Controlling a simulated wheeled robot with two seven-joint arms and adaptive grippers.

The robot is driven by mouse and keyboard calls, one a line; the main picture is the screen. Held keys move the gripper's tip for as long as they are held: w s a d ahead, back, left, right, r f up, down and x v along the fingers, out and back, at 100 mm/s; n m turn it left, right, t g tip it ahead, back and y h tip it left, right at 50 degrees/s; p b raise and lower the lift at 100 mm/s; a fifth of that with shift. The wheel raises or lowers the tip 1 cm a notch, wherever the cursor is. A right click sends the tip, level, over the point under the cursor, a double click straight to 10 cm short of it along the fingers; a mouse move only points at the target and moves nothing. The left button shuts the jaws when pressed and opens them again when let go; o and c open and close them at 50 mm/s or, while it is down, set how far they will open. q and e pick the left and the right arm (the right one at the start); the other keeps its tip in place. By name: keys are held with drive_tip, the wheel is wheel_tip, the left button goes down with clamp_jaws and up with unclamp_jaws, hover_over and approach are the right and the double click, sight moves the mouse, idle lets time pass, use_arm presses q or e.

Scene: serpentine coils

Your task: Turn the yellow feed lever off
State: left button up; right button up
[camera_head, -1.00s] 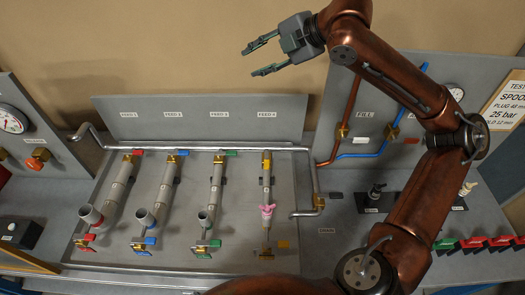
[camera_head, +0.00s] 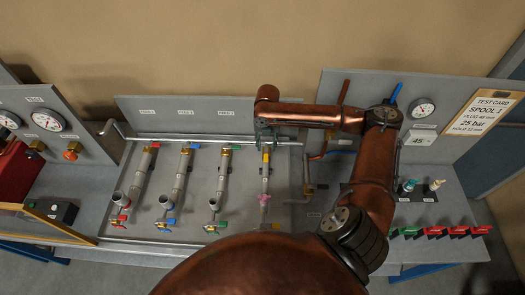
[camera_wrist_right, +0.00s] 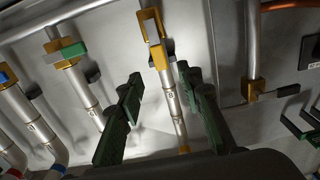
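The yellow feed lever (camera_head: 266,156) is on the rightmost feed pipe (camera_head: 264,182), near its top by the cross pipe. It lies along the pipe. In the right wrist view the yellow lever (camera_wrist_right: 159,57) is ahead, near the pipe's top end. My right gripper (camera_head: 265,137) is above and behind the lever in the head view, partly hidden by its own arm. In the right wrist view its green fingers (camera_wrist_right: 158,80) are spread apart, one on each side of the pipe, with nothing held. Contact with the lever cannot be told. My left gripper is out of view.
Feed pipes with red (camera_head: 153,145), blue (camera_head: 186,150) and green levers (camera_head: 226,147) stand to the left. A back panel (camera_head: 190,108) rises behind. A drain pipe (camera_head: 307,165) runs just right. Pressure gauges (camera_head: 46,119) and a coloured lever row (camera_head: 440,232) lie farther out.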

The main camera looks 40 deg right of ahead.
sight(266, 158)
wheel_tip(266, 158, down, 8)
drive_tip(key=shift+r+p, duration=0.2)
drive_tip(key=shift+p, duration=0.2)
drive_tip(key=shift+c, duration=0.3)
clamp_jaws()
idle(0.4)
